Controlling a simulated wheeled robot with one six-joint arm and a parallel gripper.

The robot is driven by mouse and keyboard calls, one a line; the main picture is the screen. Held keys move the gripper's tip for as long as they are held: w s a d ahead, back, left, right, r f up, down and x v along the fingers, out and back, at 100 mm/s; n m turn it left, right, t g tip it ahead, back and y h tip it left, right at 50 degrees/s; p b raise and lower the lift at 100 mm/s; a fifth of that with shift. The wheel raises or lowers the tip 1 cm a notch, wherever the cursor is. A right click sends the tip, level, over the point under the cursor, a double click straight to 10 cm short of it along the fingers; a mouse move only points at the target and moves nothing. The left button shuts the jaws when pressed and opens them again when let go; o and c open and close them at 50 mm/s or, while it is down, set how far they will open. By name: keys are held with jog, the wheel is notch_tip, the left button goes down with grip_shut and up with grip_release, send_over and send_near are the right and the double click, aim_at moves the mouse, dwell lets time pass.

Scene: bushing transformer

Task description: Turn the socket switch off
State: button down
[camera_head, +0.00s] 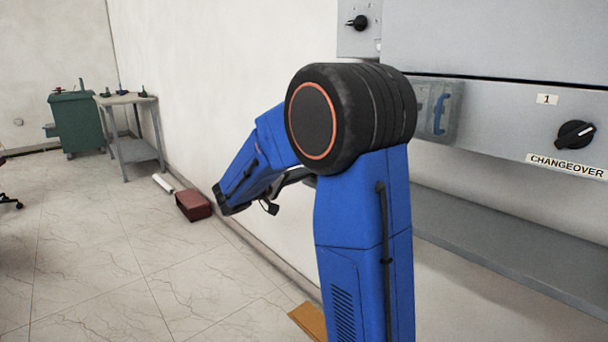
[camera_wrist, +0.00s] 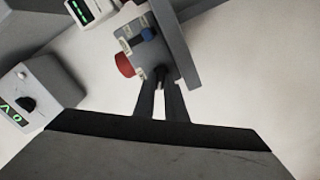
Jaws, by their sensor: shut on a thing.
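In the wrist view, a grey socket box (camera_wrist: 157,52) is at the top centre, tilted in the picture. It has a red round part (camera_wrist: 124,65) on its left side and a blue part (camera_wrist: 148,35) on its face. My gripper (camera_wrist: 162,82) reaches up to the lower end of this box. Its two dark fingers are close together on a small dark part, which looks like the socket switch (camera_wrist: 160,73). The fingertips hide much of the switch, and I cannot tell its position. In the head view my arm hides the box and the fingertips.
A grey box with a dark knob and green display (camera_wrist: 28,98) is at the left of the wrist view. In the head view, a changeover panel (camera_head: 500,120) is at right above a grey ledge (camera_head: 500,245).

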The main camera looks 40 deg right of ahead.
jog(key=n, duration=0.6)
jog(key=shift+f+n, duration=0.15)
jog(key=shift+n, duration=0.25)
dwell(0.4)
jog(key=c, duration=1.8)
grip_release()
jog(key=shift+a, duration=0.1)
jog(key=s+a, duration=0.1)
jog(key=a, duration=1.6)
jog(key=shift+s+a, duration=0.15)
